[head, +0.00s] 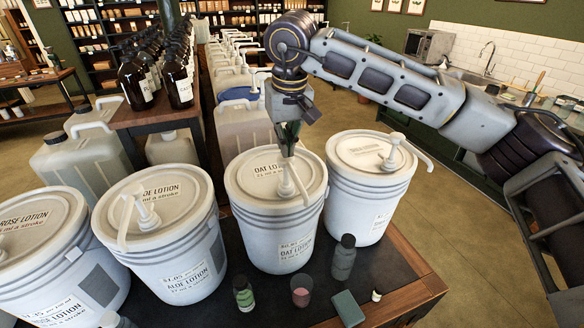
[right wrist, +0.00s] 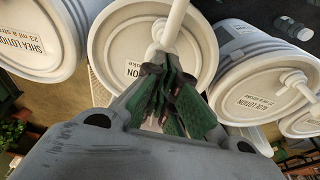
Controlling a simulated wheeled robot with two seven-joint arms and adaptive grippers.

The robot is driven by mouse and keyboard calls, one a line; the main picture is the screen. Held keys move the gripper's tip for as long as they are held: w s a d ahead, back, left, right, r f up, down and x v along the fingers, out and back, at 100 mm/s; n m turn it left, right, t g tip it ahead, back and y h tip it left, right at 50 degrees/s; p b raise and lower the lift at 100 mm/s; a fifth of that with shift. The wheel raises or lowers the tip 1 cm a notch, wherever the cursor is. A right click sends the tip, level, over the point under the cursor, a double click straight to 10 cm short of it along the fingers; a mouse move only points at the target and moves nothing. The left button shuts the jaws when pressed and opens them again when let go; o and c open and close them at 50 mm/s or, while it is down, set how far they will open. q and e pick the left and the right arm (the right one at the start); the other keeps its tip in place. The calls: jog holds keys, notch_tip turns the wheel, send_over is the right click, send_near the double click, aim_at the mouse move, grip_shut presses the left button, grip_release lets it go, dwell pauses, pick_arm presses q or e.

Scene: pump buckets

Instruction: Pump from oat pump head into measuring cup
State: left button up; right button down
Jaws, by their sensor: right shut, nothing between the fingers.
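The oat lotion bucket (head: 275,225) stands on the table, labelled OAT LOTION on its lid. Its white pump head (head: 287,183) rises from the lid, the upper part partly hidden by my gripper. My right gripper (head: 289,143) is shut and points down at the top of this pump; I cannot tell whether it touches. In the right wrist view the green-padded fingers (right wrist: 172,100) are together, with the white pump (right wrist: 174,25) just beyond their tips. A small clear cup with pinkish content (head: 301,291), possibly the measuring cup, stands in front of the bucket. My left gripper is not in view.
The aloe bucket (head: 165,245) and rose bucket (head: 45,255) stand left, another pump bucket (head: 370,190) right. A green-labelled bottle (head: 243,293), grey bottle (head: 344,257), teal block (head: 348,308) and tiny bottle (head: 377,295) surround the cup. Jugs stand behind.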

aim_at(286, 162)
jog(key=shift+f+b, duration=0.45)
jog(key=shift+f, duration=0.3)
jog(key=shift+f, duration=0.25)
jog(key=shift+s+b+x, duration=0.15)
jog(key=shift+b+x, duration=0.55)
jog(key=shift+x, duration=0.2)
jog(key=shift+s+b+x, duration=0.2)
jog(key=shift+b+x, duration=0.45)
jog(key=shift+x, duration=0.25)
jog(key=shift+d+f, duration=0.1)
jog(key=shift+r, duration=0.2)
jog(key=shift+w+p+v, duration=0.15)
jog(key=shift+p+v, duration=0.4)
jog(key=shift+v, duration=0.3)
jog(key=shift+w+p+v, duration=0.15)
jog(key=shift+p+v, duration=0.4)
jog(key=shift+v, duration=0.25)
jog(key=shift+w+p+v, duration=0.2)
jog(key=shift+p+v, duration=0.35)
jog(key=shift+v, duration=0.3)
jog(key=shift+r, duration=0.15)
jog(key=shift+w+p+v, duration=0.25)
jog(key=shift+p+v, duration=0.55)
jog(key=shift+v, duration=0.45)
jog(key=shift+w+p+v, duration=0.2)
jog(key=shift+p+v, duration=0.6)
jog(key=shift+v, duration=0.4)
jog(key=shift+a+r, duration=0.1)
jog(key=shift+a, duration=0.2)
